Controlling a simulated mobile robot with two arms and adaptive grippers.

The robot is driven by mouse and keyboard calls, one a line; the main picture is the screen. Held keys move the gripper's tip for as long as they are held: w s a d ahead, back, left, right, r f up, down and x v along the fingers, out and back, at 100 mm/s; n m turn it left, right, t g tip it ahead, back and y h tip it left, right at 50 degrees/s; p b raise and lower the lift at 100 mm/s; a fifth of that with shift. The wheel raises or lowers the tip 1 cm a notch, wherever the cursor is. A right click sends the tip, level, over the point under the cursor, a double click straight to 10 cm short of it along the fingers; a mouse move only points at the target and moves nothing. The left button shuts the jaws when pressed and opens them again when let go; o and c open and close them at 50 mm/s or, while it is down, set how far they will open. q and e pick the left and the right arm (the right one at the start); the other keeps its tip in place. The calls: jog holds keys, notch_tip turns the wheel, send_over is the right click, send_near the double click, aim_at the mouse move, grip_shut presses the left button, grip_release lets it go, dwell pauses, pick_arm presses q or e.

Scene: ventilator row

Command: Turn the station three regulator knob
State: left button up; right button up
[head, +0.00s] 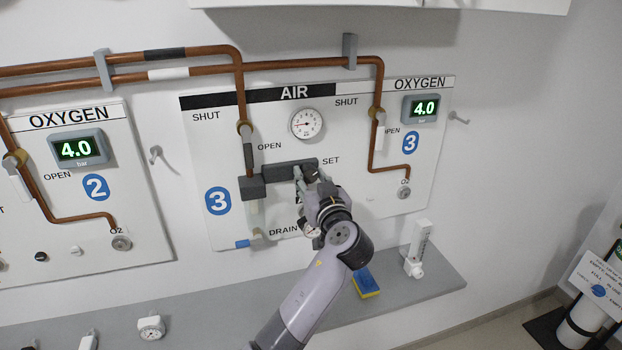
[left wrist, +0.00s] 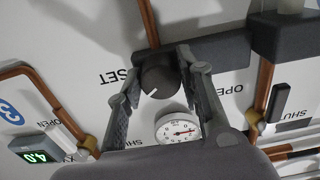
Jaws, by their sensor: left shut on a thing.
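The station three AIR panel (head: 220,165) bears a blue number 3 badge. Its regulator knob (left wrist: 160,76) is dark and round with a white pointer line, and it sits beside the word SET in the left wrist view. My left gripper (head: 311,180) is at the regulator body (head: 288,170), its two fingers on either side of the knob and shut on it. The wrist view is upside down. The round pressure gauge (head: 307,123) is above the regulator, and it also shows in the wrist view (left wrist: 177,129). The gripper mostly hides the knob in the head view. My right gripper is out of view.
Copper pipes (head: 242,90) run down the panel. The OXYGEN displays (head: 425,108) read 4.0. A grey shelf (head: 215,318) below holds a blue and yellow sponge (head: 366,284), a white flowmeter (head: 418,248) and a white gauge (head: 151,327). Cylinders (head: 582,325) stand at the far right.

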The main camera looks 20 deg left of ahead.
pick_arm(q)
jog(key=shift+m, duration=0.3)
jog(key=m, duration=0.2)
jog(key=shift+m, duration=0.3)
jog(key=m, duration=0.3)
jog(key=shift+r+m, duration=0.15)
jog(key=shift+m, duration=0.15)
jog(key=m+p, duration=0.1)
jog(key=m, duration=0.2)
jog(key=shift+s+m+p, duration=0.1)
jog(key=shift+m+p, duration=0.2)
jog(key=shift+p, duration=0.05)
jog(key=m+p, duration=0.2)
jog(key=m, duration=0.2)
jog(key=shift+m, duration=0.3)
jog(key=o, duration=1.2)
jog(key=shift+c, duration=0.2)
